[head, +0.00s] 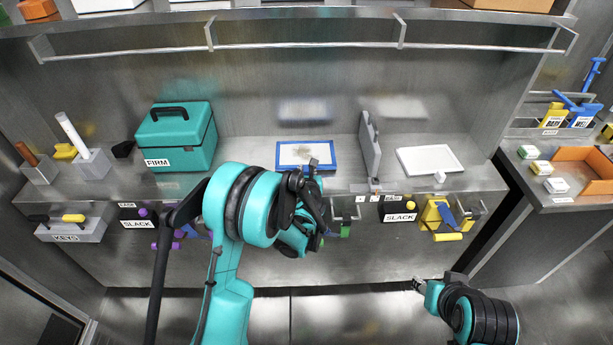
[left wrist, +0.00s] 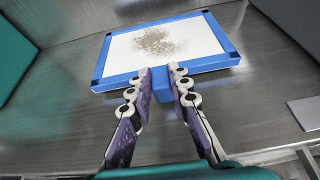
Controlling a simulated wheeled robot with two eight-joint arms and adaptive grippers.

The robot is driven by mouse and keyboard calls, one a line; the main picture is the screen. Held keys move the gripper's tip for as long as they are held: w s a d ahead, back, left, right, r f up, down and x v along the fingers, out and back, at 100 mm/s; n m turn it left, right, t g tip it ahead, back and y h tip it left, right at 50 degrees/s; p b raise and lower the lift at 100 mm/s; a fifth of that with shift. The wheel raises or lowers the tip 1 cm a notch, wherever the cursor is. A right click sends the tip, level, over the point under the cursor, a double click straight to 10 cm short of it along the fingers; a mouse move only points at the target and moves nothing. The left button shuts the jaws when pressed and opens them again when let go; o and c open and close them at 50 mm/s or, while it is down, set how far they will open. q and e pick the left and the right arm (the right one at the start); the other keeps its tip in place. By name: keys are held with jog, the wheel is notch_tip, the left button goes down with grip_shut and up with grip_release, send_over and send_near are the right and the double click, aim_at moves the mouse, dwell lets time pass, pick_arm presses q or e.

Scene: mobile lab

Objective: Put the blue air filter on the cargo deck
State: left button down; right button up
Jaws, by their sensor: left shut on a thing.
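The blue air filter (head: 300,154) is a flat blue frame around a white panel with a grey-brown dirt patch. It lies on the metal counter, against or near the back wall. In the left wrist view the filter (left wrist: 195,42) has a blue tab (left wrist: 162,91) on its near edge. My left gripper (head: 313,166) is shut on this tab, with one finger on each side, as the left wrist view (left wrist: 162,80) shows. My right gripper (head: 419,286) is low and away from the counter; its jaws are too small to read. I cannot make out a cargo deck.
A teal box (head: 178,138) stands left of the filter. A grey upright plate (head: 370,145) and a white tray (head: 430,160) stand to the right. A metal rail (head: 300,48) runs above. Latches and handles line the counter's front.

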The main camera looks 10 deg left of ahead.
pick_arm(q)
jog(key=shift+f, duration=0.65)
jog(key=shift+r, duration=0.2)
pick_arm(e)
jog(key=shift+f, duration=0.2)
pick_arm(q)
jog(key=shift+f, duration=0.15)
jog(key=c, duration=1.4)
grip_release()
